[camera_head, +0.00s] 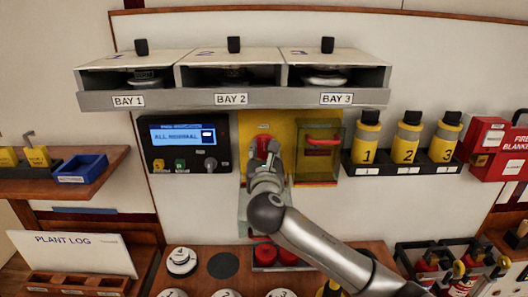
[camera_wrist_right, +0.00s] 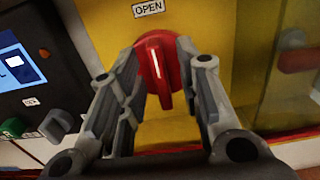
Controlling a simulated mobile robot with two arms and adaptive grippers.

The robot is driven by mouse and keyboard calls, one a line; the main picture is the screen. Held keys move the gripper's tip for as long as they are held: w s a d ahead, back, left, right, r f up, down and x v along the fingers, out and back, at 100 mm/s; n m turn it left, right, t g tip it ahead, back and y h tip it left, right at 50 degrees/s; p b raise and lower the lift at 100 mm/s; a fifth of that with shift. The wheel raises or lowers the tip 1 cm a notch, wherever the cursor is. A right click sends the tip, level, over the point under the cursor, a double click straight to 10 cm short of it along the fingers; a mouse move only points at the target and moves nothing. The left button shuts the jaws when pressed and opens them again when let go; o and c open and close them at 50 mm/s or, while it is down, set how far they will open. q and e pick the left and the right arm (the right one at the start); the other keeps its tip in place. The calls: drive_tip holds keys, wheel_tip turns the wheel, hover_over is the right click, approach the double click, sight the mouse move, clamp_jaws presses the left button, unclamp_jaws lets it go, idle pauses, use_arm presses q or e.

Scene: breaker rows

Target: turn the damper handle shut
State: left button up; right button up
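The red damper handle (camera_head: 263,143) is on a yellow panel (camera_head: 247,124), below a small label. In the right wrist view the red handle (camera_wrist_right: 160,72) has a white line that runs nearly upright, its top end towards the OPEN label (camera_wrist_right: 148,8). My right gripper (camera_head: 266,160) is in front of the handle and covers its lower part in the head view. In the wrist view the fingers of the right gripper (camera_wrist_right: 157,65) are spread, one on each side of the handle, with gaps visible. My left gripper is not in view.
A clear yellowish cover (camera_head: 318,165) over another red handle (camera_head: 323,142) is just right. A control panel (camera_head: 185,143) reading ALL NORMAL is at left. The bay shelf (camera_head: 190,99) juts out above. Numbered yellow-and-black bottles (camera_head: 405,143) stand at right.

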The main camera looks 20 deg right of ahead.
drive_tip(key=shift+c, duration=0.2)
clamp_jaws()
drive_tip(key=shift+m, duration=0.3)
drive_tip(key=m, duration=0.2)
drive_tip(key=shift+d+m, duration=0.1)
drive_tip(key=shift+m, duration=0.2)
drive_tip(key=m, duration=0.3)
drive_tip(key=shift+s+f+m, duration=0.1)
drive_tip(key=shift+f+m, duration=0.05)
drive_tip(key=shift+m, duration=0.15)
drive_tip(key=m, duration=0.5)
drive_tip(key=shift+d+f, duration=0.15)
drive_tip(key=m+b, duration=0.1)
drive_tip(key=m, duration=0.5)
drive_tip(key=shift+f, duration=0.15)
